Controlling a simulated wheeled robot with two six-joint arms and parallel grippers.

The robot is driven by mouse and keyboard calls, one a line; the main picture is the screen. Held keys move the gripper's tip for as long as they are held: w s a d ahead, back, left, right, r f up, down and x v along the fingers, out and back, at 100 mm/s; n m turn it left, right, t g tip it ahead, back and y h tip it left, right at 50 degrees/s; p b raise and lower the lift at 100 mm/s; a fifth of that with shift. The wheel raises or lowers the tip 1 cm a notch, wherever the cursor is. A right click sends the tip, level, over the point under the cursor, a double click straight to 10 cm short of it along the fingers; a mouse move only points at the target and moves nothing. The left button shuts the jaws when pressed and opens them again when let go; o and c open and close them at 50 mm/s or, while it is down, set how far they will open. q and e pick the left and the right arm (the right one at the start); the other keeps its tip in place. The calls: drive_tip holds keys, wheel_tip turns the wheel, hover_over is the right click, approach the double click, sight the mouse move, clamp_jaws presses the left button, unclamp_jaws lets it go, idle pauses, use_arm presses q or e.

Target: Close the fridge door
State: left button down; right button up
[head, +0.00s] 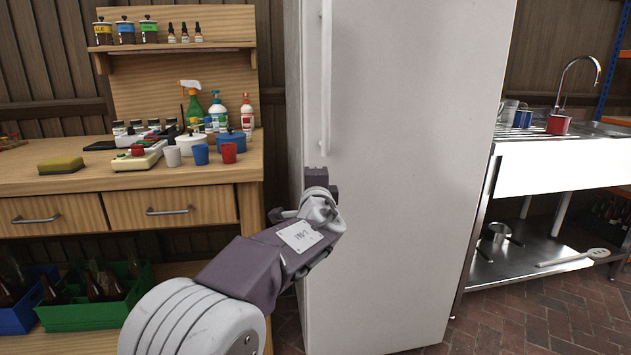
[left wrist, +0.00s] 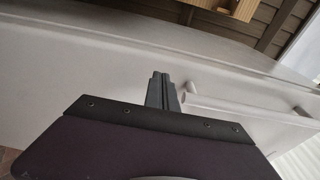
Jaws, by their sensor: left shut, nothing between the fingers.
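The white fridge door (head: 410,150) fills the middle of the head view, with a long vertical handle (head: 327,80) near its left edge. My left gripper (head: 318,175) is shut and empty, just below the handle's lower end and in front of the door's left part. In the left wrist view the shut fingers (left wrist: 161,80) point at the white door surface (left wrist: 100,62), and the handle (left wrist: 245,110) lies to their right. I cannot tell whether the fingertips touch the door. No clear gap shows between door and fridge body. My right gripper is not in view.
A wooden workbench (head: 100,182) with bottles, cups and a sponge stands left of the fridge. A green crate (head: 95,318) of bottles sits on its lower shelf. A metal sink unit (head: 560,165) stands to the right. Brick floor (head: 520,325) shows at lower right.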

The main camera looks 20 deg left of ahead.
use_arm(q)
drive_tip(key=s+a+b, duration=0.2)
drive_tip(key=s+a, duration=0.4)
drive_tip(key=shift+s+a+f+b, duration=0.15)
drive_tip(key=shift+a+f+b, duration=0.1)
drive_tip(key=shift+f+b, duration=0.05)
